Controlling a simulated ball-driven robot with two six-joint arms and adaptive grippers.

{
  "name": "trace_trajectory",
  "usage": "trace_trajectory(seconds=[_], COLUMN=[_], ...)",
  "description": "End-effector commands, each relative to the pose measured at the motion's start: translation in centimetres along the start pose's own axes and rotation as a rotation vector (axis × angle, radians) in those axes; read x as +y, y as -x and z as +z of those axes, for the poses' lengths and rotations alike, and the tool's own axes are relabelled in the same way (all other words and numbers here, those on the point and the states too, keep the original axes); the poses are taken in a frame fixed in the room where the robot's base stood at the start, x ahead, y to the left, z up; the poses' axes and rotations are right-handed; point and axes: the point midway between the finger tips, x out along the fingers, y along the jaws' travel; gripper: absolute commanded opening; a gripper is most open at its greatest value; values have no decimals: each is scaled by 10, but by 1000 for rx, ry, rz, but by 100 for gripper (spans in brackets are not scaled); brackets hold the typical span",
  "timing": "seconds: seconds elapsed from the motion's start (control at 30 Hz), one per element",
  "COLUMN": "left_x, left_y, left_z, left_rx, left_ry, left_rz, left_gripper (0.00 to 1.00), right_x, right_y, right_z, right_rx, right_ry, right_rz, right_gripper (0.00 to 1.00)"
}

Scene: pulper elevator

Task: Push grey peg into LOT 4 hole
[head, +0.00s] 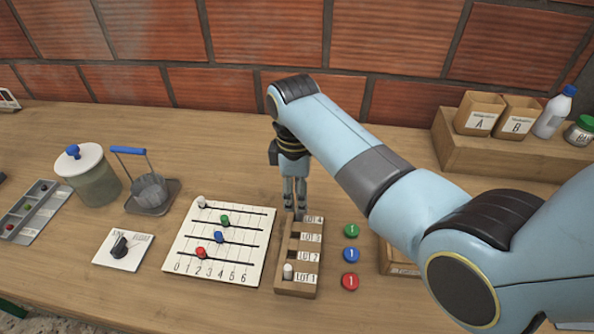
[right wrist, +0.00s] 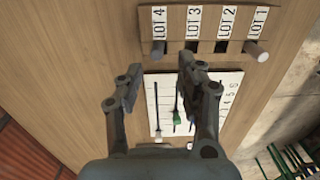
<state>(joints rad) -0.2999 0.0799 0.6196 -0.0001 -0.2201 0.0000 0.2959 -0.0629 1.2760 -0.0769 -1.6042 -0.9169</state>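The wooden lot block (head: 283,290) stands on the table, with labels LOT 4 to LOT 1 running from far to near. In the right wrist view, a small grey peg (right wrist: 160,49) seems to stand at the LOT 4 place; its depth in the hole is unclear. A pale peg (head: 288,271) stands up at LOT 1. The LOT 3 (right wrist: 193,46) and LOT 2 (right wrist: 222,46) holes look dark and empty. My right gripper (head: 295,207) points down at the LOT 4 end, fingers apart with nothing between them. My left gripper is not in view.
A slider board (head: 185,266) lies left of the block. Green, blue and red round buttons (head: 351,254) lie to its right. A dial card (head: 123,250), lidded jar (head: 93,180) and wire-handled holder (head: 151,198) are further left. Bins stand on a shelf (head: 462,143).

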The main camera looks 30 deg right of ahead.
Motion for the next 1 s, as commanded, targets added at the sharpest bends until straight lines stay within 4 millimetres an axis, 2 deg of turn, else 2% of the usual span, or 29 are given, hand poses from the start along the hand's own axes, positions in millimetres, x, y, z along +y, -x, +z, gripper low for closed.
trace_trajectory(seconds=[0.03,0.2,0.4,1.0], left_x=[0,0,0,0], left_y=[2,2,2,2], left_z=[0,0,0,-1], left_rx=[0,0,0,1], left_ry=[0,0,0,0], left_rz=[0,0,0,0], left_gripper=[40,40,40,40], right_x=[1,0,0,0], right_y=[13,49,73,77], right_z=[-1,-1,0,0], right_rx=[4,2,1,0], right_ry=[0,0,-1,0], right_rz=[4,2,1,0], right_gripper=[38,38,38,38])
